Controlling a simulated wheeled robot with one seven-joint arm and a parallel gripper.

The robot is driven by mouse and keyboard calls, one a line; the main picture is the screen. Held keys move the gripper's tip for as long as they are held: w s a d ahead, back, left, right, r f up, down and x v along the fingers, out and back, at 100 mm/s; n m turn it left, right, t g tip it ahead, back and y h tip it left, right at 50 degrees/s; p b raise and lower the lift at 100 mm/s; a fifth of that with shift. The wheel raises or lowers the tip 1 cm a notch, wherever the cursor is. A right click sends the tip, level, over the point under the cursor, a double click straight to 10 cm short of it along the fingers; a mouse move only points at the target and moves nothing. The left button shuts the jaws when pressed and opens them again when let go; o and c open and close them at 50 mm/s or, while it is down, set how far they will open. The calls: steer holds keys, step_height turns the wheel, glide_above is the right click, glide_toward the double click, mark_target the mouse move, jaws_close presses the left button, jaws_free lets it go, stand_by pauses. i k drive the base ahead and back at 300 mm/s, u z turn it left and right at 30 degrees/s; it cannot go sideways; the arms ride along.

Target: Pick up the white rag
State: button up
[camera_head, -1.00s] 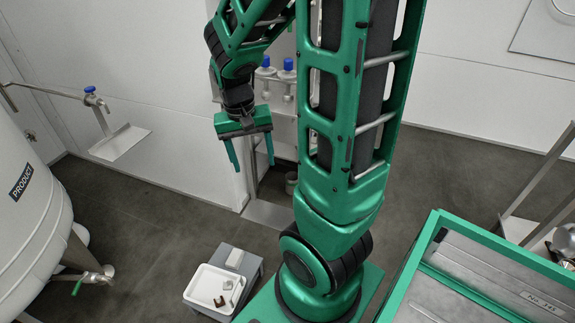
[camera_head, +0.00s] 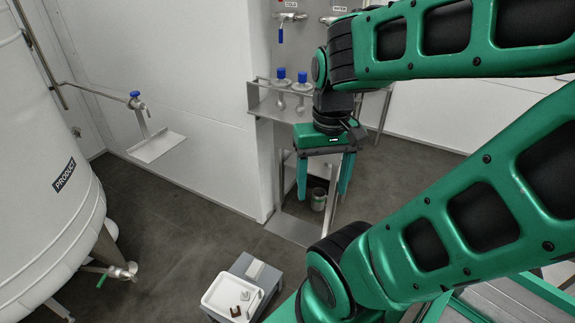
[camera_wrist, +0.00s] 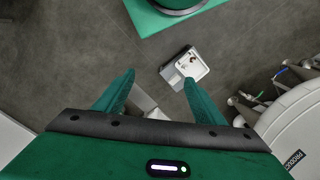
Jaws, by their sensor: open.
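I cannot clearly make out a white rag. A small pale piece (camera_head: 255,268) lies on a grey box (camera_head: 268,279) on the floor, beside a white tray (camera_head: 217,299); it is too small to tell whether it is cloth. The tray holds small brown items and a thin light object, and it also shows in the wrist view (camera_wrist: 199,73). My gripper (camera_head: 323,190) is open and empty, fingers down, high above the floor and apart from the box. In the wrist view its fingers (camera_wrist: 158,92) are spread, with the box beyond them.
A white tank (camera_head: 45,215) marked PRODUCT stands at left. A wall tap with a small shelf (camera_head: 157,146) is behind it. A metal rack (camera_head: 268,100) with blue-capped bottles is behind my gripper. A small bucket (camera_head: 318,199) stands below.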

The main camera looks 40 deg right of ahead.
mark_target(254, 271)
steer(key=z, duration=0.05)
steer(key=k, duration=1.5)
steer(key=z, duration=0.6)
steer(key=i, duration=1.95)
steer(key=u, duration=0.65)
